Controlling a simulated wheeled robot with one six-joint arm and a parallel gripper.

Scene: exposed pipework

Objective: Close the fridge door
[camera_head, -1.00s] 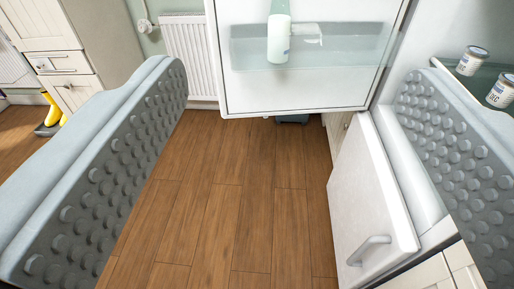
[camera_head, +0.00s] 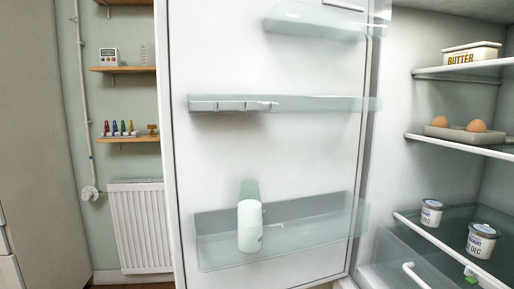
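The fridge door (camera_head: 310,150) stands wide open, its inner side facing me. It has clear shelves, and a white bottle (camera_head: 250,226) stands in the lowest one. The open fridge interior (camera_head: 395,165) is to the right of the door, with glass shelves. The door's left edge (camera_head: 168,130) is free, with a gap to the wall behind. My gripper is out of the frame, so its distance from the door cannot be told.
A butter box (camera_head: 471,53), a tray with eggs (camera_head: 466,135) and cans (camera_head: 482,240) stand on the fridge shelves. A radiator (camera_head: 141,228) and wooden wall shelves (camera_head: 125,69) are behind the door at left. A tall cabinet (camera_head: 38,130) stands at far left.

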